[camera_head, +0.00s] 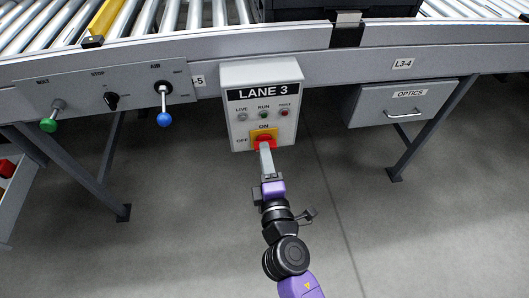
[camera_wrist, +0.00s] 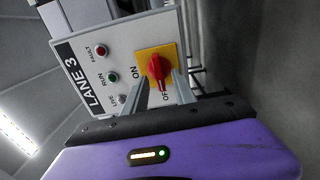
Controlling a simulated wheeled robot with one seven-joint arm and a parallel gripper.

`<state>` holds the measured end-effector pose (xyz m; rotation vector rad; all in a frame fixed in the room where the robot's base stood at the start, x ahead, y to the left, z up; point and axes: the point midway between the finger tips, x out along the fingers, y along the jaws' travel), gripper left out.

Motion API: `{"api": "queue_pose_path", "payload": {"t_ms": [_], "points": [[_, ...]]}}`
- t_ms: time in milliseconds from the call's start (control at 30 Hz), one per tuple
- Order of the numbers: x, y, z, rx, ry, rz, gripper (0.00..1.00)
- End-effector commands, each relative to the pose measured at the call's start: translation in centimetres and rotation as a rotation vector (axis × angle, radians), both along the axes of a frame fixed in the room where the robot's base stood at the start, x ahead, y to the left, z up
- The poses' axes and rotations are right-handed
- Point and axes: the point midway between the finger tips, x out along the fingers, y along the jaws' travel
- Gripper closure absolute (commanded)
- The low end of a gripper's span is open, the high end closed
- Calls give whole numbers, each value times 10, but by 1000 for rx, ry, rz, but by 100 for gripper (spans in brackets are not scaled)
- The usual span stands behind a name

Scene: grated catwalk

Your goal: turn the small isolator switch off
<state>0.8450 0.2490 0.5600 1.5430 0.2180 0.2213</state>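The isolator switch is a red rotary knob on a yellow square plate, low on the grey LANE 3 box (camera_head: 261,78). In the wrist view the red knob (camera_wrist: 158,68) shows with its narrow ridge running up and down, its lower end toward the word OFF. ON is printed to its left there. My gripper (camera_head: 265,149) reaches up to the knob from below and partly hides it in the head view. In the wrist view its two fingers (camera_wrist: 160,82) stand apart, one on each side of the knob's lower part. I cannot tell whether they touch it.
Three lamps, LIVE, RUN (camera_head: 264,115) and a red one, sit above the switch. A panel (camera_head: 75,98) with a green knob, black selector and blue knob (camera_head: 164,119) is at left. An OPTICS drawer (camera_head: 402,102) is at right.

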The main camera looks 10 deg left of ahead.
Motion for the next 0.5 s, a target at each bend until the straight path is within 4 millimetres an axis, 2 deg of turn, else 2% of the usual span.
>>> {"api": "queue_pose_path", "payload": {"t_ms": [300,500], "points": [[-49,-14,-1,0,2,0,67],[-62,-18,-1,1,1,1,67]]}}
